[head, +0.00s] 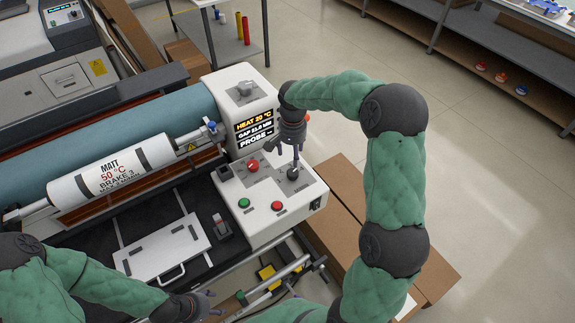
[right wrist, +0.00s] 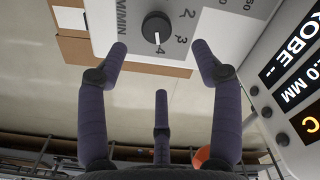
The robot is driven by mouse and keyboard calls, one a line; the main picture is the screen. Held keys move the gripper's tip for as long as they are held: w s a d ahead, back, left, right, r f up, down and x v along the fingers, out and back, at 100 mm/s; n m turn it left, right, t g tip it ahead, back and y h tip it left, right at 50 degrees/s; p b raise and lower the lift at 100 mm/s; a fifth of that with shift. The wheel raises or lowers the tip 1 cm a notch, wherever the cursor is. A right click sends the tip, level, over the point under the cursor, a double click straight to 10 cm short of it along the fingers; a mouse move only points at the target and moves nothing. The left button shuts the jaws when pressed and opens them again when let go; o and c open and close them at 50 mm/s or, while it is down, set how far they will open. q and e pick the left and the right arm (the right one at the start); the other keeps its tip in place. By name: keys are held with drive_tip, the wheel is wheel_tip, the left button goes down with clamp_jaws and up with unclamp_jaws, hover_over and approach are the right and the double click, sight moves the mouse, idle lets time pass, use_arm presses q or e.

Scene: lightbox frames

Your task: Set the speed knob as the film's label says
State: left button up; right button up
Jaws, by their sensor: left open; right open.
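The film roll (head: 110,172) lies on the machine at the left; its label reads MATT, 50 °C, BRAKE 3 and a smaller line that looks like MAX 2 M/MIN. The dark round speed knob (head: 293,173) sits on the white control panel. In the right wrist view the knob (right wrist: 157,27) has a white pointer mark by the 4, with 2 and 3 beside it and M/MIN printed at left. My right gripper (head: 292,158) is open above the knob, its fingers (right wrist: 160,47) spread either side without visible contact. My left gripper (head: 207,301) is open and empty at the bottom.
The display (head: 254,128) reads HEAT 20 °C, a gap and PROBE. A white plate (head: 162,248) lies left of the panel. Cardboard (head: 345,190) lies right.

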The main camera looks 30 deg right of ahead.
sight(293, 173)
drive_tip(key=f, duration=0.6)
drive_tip(key=f+b, duration=0.1)
drive_tip(key=f, duration=0.1)
drive_tip(key=shift+s+f, duration=0.4)
drive_tip(key=shift+f, duration=0.7)
drive_tip(key=c, duration=1.1)
